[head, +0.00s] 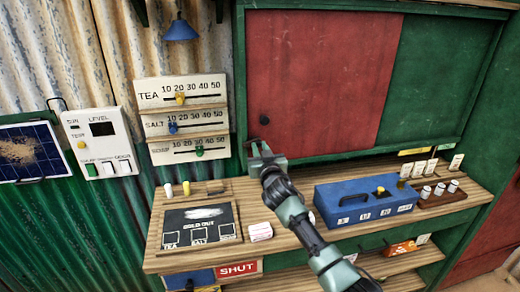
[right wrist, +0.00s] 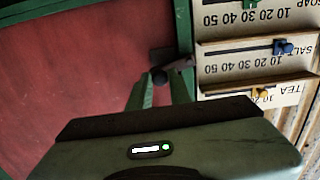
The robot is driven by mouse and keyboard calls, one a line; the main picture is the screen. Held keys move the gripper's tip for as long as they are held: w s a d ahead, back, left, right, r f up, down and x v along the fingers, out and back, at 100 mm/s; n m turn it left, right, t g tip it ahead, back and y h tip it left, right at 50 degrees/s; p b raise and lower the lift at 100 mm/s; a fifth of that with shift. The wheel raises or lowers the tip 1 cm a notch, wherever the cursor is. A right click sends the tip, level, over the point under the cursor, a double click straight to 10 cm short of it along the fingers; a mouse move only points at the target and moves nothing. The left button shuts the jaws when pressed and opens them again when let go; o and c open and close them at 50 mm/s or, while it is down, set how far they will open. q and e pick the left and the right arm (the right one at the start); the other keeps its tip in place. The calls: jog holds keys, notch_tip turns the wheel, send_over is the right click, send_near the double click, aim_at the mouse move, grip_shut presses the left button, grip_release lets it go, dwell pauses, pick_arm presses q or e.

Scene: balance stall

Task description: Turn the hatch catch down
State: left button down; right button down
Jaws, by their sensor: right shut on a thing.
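The red hatch panel (head: 315,85) fills the upper middle of the head view, with a dark round knob (head: 264,119) near its left edge. My right gripper (head: 262,150) is at the panel's lower left corner, just below that knob. In the right wrist view, which is upside down, the dark hatch catch (right wrist: 181,63) lies across the panel's edge and the green frame, at my right fingertips (right wrist: 163,80). My right gripper is shut on the catch. My left gripper is not in view.
A slider board (head: 183,118) marked TEA, SALT and SOAP hangs left of the hatch. A blue lamp (head: 180,30) hangs above.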

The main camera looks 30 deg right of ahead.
jog(key=f+m+b, duration=0.1)
jog(key=m+b, duration=0.1)
jog(key=m, duration=0.1)
jog(key=shift+f, duration=0.1)
jog(key=c, duration=1.3)
grip_release()
jog(key=shift+s, duration=0.1)
jog(key=b+v, duration=0.1)
jog(key=v, duration=0.6)
jog(key=shift+s+b, duration=0.35)
jog(key=shift+b, duration=0.05)
